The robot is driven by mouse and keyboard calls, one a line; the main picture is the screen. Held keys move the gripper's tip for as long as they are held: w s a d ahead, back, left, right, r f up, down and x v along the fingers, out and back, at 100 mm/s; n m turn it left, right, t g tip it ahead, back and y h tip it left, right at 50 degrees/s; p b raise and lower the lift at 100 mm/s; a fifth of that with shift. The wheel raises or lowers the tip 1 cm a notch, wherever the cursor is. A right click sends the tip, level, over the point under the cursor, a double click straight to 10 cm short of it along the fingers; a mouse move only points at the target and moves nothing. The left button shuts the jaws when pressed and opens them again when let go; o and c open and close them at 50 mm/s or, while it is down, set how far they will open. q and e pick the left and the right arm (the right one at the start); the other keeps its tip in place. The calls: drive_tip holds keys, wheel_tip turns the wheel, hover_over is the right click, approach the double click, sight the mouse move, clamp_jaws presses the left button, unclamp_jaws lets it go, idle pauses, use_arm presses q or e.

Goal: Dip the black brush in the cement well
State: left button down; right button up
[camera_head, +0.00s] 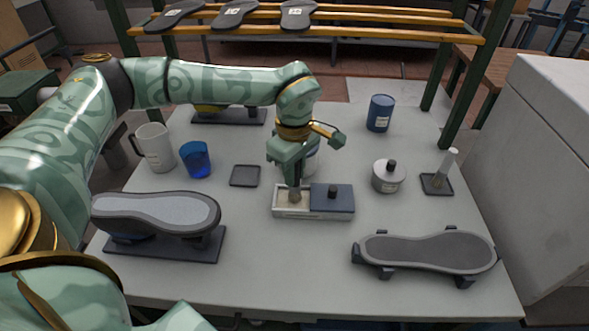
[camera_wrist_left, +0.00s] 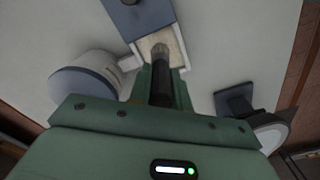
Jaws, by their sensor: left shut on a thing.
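My left gripper (camera_head: 291,172) is over the middle of the table, shut on the black brush (camera_wrist_left: 161,88). The brush points down, and its greyish bristle end shows in the head view (camera_head: 296,194) at the open cream compartment of the cement well (camera_head: 313,215). In the left wrist view the bristles overlap the pale cement (camera_wrist_left: 151,42) inside the compartment walls. I cannot tell how deep the tip sits. A blue-grey lid with a dark knob (camera_head: 333,199) covers the right half of the well. My right gripper is not in view.
Shoe lasts on stands are at front left (camera_head: 158,212) and front right (camera_head: 425,250). A blue cup (camera_head: 196,159), white mug (camera_head: 154,146), small dark tray (camera_head: 245,176), lidded tin (camera_head: 388,177) and blue can (camera_head: 380,113) stand around. A partly hidden pale container (camera_head: 312,161) is behind the gripper.

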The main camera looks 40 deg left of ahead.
use_arm(q)
drive_tip(key=shift+f, duration=0.4)
drive_tip(key=shift+s+f+p, duration=0.1)
drive_tip(key=shift+p, duration=0.2)
idle(1.7)
wheel_tip(320, 180, up, 7)
drive_tip(key=p, duration=0.7)
idle(0.7)
